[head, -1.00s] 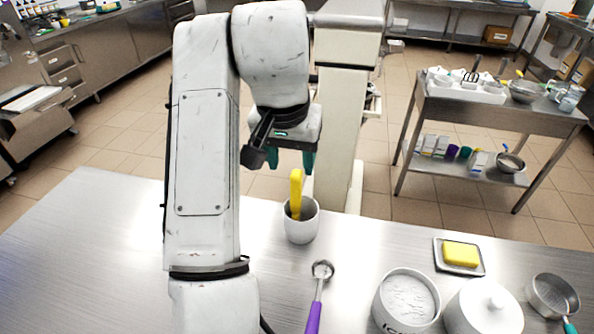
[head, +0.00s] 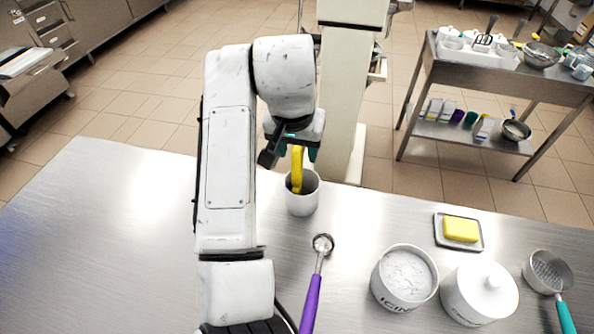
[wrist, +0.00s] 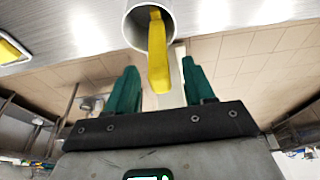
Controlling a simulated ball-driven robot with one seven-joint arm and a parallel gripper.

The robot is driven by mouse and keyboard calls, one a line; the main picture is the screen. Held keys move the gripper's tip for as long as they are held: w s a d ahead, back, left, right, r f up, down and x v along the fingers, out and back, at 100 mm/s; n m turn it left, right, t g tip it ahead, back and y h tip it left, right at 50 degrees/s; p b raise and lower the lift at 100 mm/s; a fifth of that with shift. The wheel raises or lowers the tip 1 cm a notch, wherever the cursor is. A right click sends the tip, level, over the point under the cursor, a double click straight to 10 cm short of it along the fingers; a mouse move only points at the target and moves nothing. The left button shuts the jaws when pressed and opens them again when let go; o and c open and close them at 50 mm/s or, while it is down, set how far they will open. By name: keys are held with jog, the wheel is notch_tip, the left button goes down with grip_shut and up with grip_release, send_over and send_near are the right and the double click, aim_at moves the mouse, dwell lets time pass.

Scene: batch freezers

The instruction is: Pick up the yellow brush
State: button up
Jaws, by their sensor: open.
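The yellow brush (head: 297,170) stands upright in a white cup (head: 302,200) on the metal table, its yellow handle sticking out above the rim. The lower end of the brush is hidden inside the cup. My gripper (head: 297,152) is above the cup at the top of the handle. In the wrist view, the yellow brush (wrist: 158,55) extends from the cup (wrist: 140,15) toward the space between the green fingertips of my gripper (wrist: 160,75). The fingers are apart on either side of the handle, with gaps, and hold nothing.
A purple-handled scoop (head: 313,290) lies in front of the cup. The table's left side is clear.

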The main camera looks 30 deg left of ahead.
jog(key=shift+x, duration=1.1)
grip_shut()
